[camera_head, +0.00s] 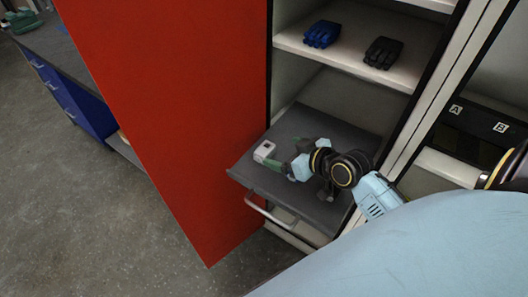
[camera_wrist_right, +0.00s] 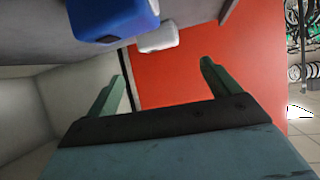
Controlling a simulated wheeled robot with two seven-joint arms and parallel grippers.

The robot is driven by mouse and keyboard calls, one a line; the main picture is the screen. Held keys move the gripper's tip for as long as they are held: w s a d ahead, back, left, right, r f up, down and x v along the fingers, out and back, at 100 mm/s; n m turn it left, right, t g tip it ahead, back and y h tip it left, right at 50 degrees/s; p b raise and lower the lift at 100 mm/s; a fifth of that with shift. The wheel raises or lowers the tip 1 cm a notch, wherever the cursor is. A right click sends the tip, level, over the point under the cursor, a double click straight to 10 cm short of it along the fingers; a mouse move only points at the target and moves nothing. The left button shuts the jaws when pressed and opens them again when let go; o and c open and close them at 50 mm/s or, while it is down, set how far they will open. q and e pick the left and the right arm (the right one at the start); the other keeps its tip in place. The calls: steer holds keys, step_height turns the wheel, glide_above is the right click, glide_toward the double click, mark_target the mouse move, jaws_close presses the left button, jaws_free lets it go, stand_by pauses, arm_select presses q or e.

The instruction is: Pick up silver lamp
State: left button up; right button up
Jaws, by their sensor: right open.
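The silver lamp (camera_head: 264,151), a small pale box-like piece, lies on the dark pull-out tray (camera_head: 248,177) in the cabinet. In the right wrist view a pale rounded block (camera_wrist_right: 158,38), seemingly the lamp, shows beyond the fingertips and above them in the picture. My right gripper (camera_head: 285,154) is just right of the lamp, low over the tray. Its green fingers are apart, with nothing visible between them in the wrist view (camera_wrist_right: 163,72). Whether a finger touches the lamp cannot be told. My left gripper is not in view.
A blue object (camera_wrist_right: 115,20) shows near the pale block in the wrist view. The red cabinet door (camera_head: 175,110) stands open at left. Blue gloves (camera_head: 321,34) and black gloves (camera_head: 384,53) lie on the shelf above. The tray has a front handle (camera_head: 268,213).

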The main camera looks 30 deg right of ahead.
mark_target(265, 149)
steer(key=shift+w+a+f, duration=0.1)
steer(key=shift+w+f, duration=0.25)
steer(key=shift+w, duration=0.2)
steer(key=shift+w+a+f, duration=0.1)
steer(key=shift+w+f, duration=0.15)
steer(key=shift+w, duration=0.1)
steer(key=b+x, duration=0.1)
steer(key=x, duration=0.4)
steer(key=shift+s+f, duration=0.1)
steer(key=shift+f, duration=0.1)
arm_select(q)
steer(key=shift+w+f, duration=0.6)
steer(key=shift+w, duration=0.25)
arm_select(e)
steer(key=shift+c, duration=0.2)
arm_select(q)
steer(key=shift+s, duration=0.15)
arm_select(e)
steer(key=c, duration=1.1)
